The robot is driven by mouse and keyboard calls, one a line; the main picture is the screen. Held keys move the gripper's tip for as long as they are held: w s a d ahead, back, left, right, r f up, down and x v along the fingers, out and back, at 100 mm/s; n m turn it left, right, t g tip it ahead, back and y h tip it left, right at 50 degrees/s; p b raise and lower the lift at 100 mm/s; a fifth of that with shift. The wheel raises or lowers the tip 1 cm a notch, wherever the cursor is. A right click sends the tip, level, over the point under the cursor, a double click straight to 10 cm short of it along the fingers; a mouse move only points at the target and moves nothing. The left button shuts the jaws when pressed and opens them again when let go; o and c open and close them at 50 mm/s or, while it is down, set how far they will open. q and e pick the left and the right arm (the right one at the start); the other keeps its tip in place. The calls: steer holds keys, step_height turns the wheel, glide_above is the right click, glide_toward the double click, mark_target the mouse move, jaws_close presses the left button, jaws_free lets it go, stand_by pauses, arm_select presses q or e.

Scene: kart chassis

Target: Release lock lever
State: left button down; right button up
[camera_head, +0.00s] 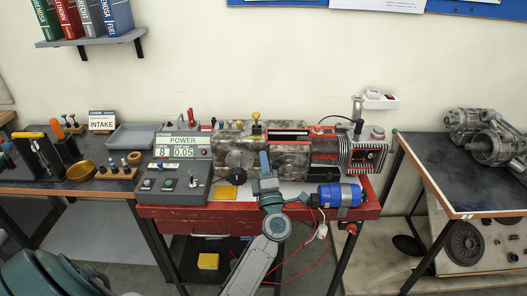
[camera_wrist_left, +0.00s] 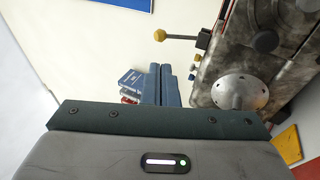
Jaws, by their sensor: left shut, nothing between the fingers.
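A short lever with a yellow ball knob (camera_head: 256,117) stands on top of the mottled grey machine (camera_head: 232,135). In the left wrist view the yellow knob (camera_wrist_left: 160,35) is on a thin dark rod that sticks out sideways from a dark block on the machine. No label shows which part is the lock lever. My left gripper (camera_head: 264,157) is in front of the machine, below the yellow knob in the picture. Its blue fingers (camera_wrist_left: 161,84) are shut and empty, apart from the knob in the left wrist view. My right gripper is not in view.
A blue cylinder (camera_head: 340,195) sits at the bench's right front. A round metal flange (camera_wrist_left: 240,92) protrudes from the machine near my left fingers.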

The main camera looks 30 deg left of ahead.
arm_select(q)
steer(key=p, duration=0.4)
glide_toward(257, 119)
steer(key=x, duration=0.5)
steer(key=shift+a+r, duration=0.15)
steer(key=shift+r, duration=0.1)
steer(key=shift+x, duration=0.75)
steer(key=shift+f, duration=0.15)
steer(key=shift+w, duration=0.1)
